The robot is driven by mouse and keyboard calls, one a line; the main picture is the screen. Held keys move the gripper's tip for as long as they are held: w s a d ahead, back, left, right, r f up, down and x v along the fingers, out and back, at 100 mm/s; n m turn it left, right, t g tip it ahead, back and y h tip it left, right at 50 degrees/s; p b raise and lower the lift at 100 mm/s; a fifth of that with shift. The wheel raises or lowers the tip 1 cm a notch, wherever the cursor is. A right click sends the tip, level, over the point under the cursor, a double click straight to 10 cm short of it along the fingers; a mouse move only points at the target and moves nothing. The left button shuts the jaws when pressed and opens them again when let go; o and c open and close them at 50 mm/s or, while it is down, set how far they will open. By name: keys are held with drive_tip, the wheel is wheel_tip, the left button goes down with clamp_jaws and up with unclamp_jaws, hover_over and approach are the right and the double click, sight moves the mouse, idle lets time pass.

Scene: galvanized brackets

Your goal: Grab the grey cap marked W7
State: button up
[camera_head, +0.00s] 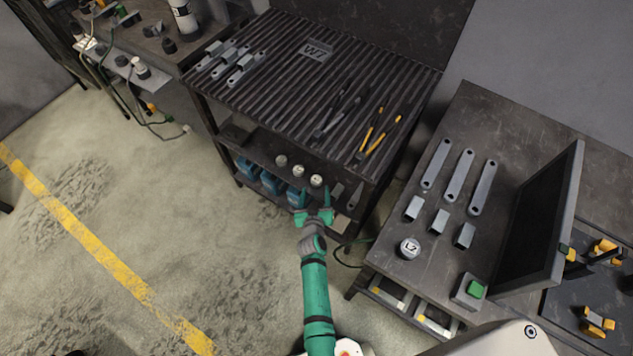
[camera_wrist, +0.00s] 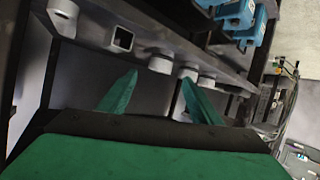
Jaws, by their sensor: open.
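Several small round light-grey caps stand on the shelf under the ribbed bench. In the head view these include a left cap (camera_head: 281,160), a middle cap (camera_head: 298,170) and a right cap (camera_head: 316,180); their marks are too small to read. The wrist view shows round caps (camera_wrist: 160,63) just beyond my fingers. Another round cap (camera_head: 409,247) on the right table bears a mark that looks like L7. A flat grey plate (camera_head: 317,49) on the ribbed bench reads like W7. My gripper (camera_head: 315,192) is open and empty in front of the shelf, apart from the caps.
Blue bins (camera_head: 271,183) sit lower under the ribbed bench (camera_head: 290,85). The shelf's square tube piece (camera_wrist: 122,38) stands near the caps. The right table holds flat bars (camera_head: 459,174), blocks and a dark screen (camera_head: 535,220). The floor at left is clear.

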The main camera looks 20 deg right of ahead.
sight(316, 184)
drive_tip(key=shift+f+x, duration=0.2)
drive_tip(key=shift+x, duration=2.75)
drive_tip(key=shift+s, duration=0.1)
drive_tip(key=c, duration=1.2)
